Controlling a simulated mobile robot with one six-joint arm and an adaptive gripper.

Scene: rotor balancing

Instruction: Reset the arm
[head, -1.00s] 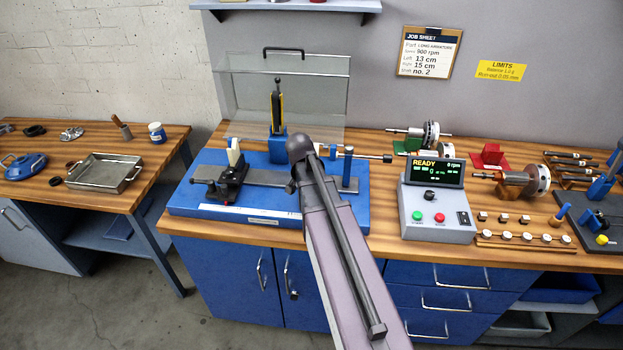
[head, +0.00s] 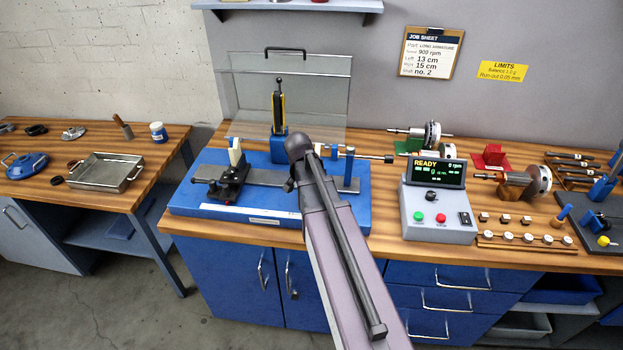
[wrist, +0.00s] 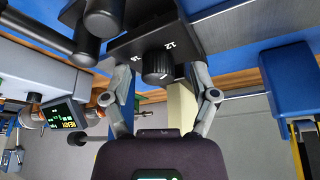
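My gripper (wrist: 160,75) shows in the wrist view with its two grey fingers spread apart. They reach up on either side of a black knob (wrist: 157,66) on a dark block (wrist: 146,38) with white numbers. Neither finger is seen closed on the knob; contact with the block cannot be told. A cream piece (wrist: 182,108) shows behind, between the fingers. In the head view my arm (head: 335,225) stretches over the blue balancing stand (head: 265,212), and my gripper is hidden behind it.
A black support with a cream top (head: 234,152) stands left on the stand. A clear guard (head: 240,90) rises behind. The control box (head: 438,210) reads READY, 0 rpm. Rotors (head: 525,182) and small weights (head: 527,238) lie right. A metal tray (head: 104,172) sits on the left bench.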

